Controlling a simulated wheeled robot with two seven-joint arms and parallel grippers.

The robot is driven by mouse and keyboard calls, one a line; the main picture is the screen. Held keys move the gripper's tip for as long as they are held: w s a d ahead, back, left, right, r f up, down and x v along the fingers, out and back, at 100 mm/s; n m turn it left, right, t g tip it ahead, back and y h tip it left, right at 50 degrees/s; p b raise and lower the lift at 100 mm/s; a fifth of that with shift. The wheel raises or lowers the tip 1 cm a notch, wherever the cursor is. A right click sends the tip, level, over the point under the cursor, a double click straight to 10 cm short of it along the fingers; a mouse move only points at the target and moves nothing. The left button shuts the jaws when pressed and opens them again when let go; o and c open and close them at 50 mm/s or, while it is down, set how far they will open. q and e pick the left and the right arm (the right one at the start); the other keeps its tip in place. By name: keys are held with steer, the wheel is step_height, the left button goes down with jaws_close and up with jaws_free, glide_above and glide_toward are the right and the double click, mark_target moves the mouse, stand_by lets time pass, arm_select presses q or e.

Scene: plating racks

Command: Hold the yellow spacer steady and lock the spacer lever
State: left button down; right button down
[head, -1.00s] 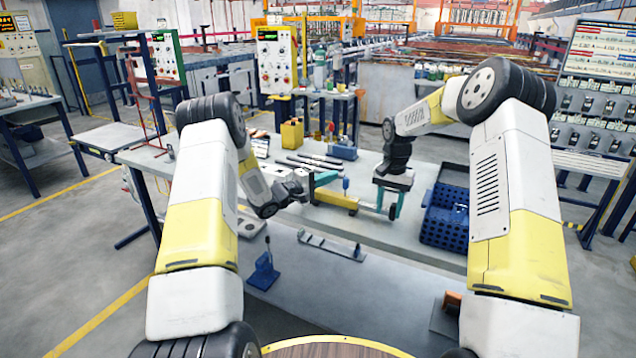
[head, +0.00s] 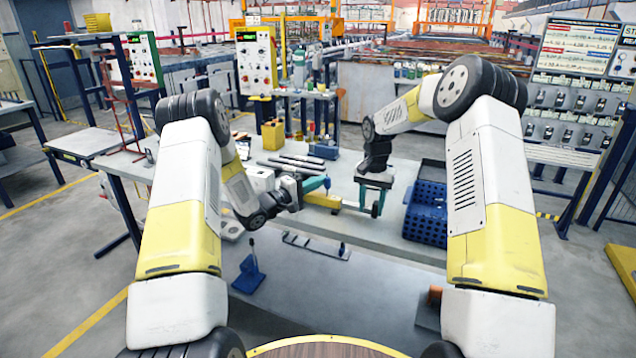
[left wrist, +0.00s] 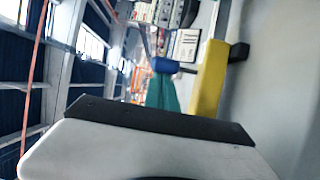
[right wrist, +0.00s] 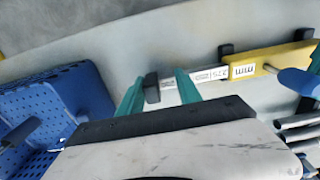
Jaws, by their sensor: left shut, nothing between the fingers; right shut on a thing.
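The yellow spacer (head: 322,200) lies across the bench on dark supports. In the right wrist view its yellow body (right wrist: 270,62) carries a white scale strip (right wrist: 205,76) ending in a dark block. My left gripper (head: 318,184) is shut and empty beside the lever, above the spacer's left part. I cannot tell whether it touches the lever.
A blue perforated crate (head: 426,212) stands right of my right gripper. Dark rods (head: 290,162) and a yellow container (head: 272,135) lie behind the spacer. A metal strip (head: 316,246) and a blue stand (head: 249,272) are nearer me.

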arm_select(q)
steer(key=shift+s+a+f+m+t+h, duration=0.15)
steer(key=shift+s+m+t+h, duration=0.15)
steer(key=shift+m+t+h, duration=0.15)
stand_by(0.3)
steer(key=shift+s+a+f+m+t+h, duration=0.15)
steer(key=shift+s+m+t+h, duration=0.15)
steer(key=shift+h, duration=0.25)
steer(key=shift+s+a+f, duration=0.15)
steer(key=shift+s+f, duration=0.1)
steer(key=shift+s, duration=0.25)
steer(key=shift+s+f, duration=0.15)
stand_by(1.6)
steer(key=shift+w+a+r, duration=0.2)
steer(key=shift+w+a, duration=0.1)
steer(key=shift+w, duration=0.1)
steer(key=w, duration=0.1)
steer(key=w+a+r, duration=0.1)
steer(key=shift+w+a, duration=0.25)
steer(key=shift+w, duration=0.1)
steer(key=v, duration=0.5)
steer(key=f+v, duration=0.1)
steer(key=v, duration=0.4)
steer(key=shift+w+d+f, duration=0.15)
steer(key=shift+f, duration=0.05)
